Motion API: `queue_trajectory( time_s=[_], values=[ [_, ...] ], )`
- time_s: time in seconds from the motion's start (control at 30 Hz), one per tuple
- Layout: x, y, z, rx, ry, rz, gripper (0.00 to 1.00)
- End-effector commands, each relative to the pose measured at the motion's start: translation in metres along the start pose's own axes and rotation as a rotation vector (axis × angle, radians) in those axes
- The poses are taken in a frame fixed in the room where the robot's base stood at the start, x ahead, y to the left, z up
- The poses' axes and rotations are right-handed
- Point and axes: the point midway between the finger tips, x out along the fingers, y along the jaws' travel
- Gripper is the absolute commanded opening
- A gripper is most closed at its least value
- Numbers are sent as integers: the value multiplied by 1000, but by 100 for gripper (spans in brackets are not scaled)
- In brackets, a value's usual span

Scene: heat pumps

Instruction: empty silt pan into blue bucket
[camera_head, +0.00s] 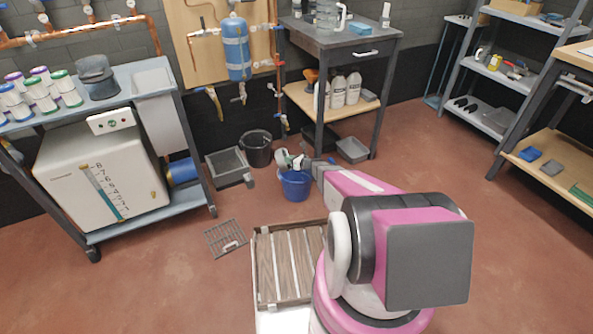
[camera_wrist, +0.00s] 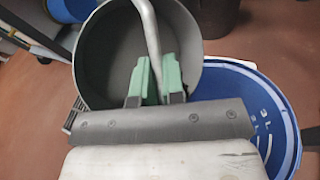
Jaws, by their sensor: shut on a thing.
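The silt pan (camera_wrist: 112,65) is a round dark grey vessel with a pale grey handle, seen in the wrist view. My gripper (camera_wrist: 158,72) is shut on the handle between its green fingertips. The pan's open mouth faces the wrist camera; its inside looks plain grey, and I cannot tell whether silt is in it. The blue bucket (camera_head: 295,188) stands on the floor below my gripper (camera_head: 288,160) in the head view. In the wrist view the bucket (camera_wrist: 283,105) is at the right, partly covered by the pan and my gripper. The pan is hard to make out in the head view.
A black bucket (camera_head: 257,148) and a grey tray (camera_head: 229,168) stand left of the blue bucket. A grey workbench (camera_head: 345,38) stands behind it. A floor grate (camera_head: 225,239) lies nearer at left. The red floor (camera_head: 445,180) at right is clear.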

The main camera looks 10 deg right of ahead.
Motion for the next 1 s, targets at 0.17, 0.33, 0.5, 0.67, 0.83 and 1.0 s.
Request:
queue_trajectory(
  time_s=[0.17,0.33,0.5,0.67,0.83,1.0],
  values=[
    [-1,-1,0,13,-15,5,0],
    [-2,-2,1,25,-29,11,0],
    [-4,-4,1,37,-42,17,0],
    [-6,-6,1,48,-55,22,0],
    [-9,-8,1,60,-70,28,0],
    [-11,-10,1,71,-83,33,0]
  ],
)
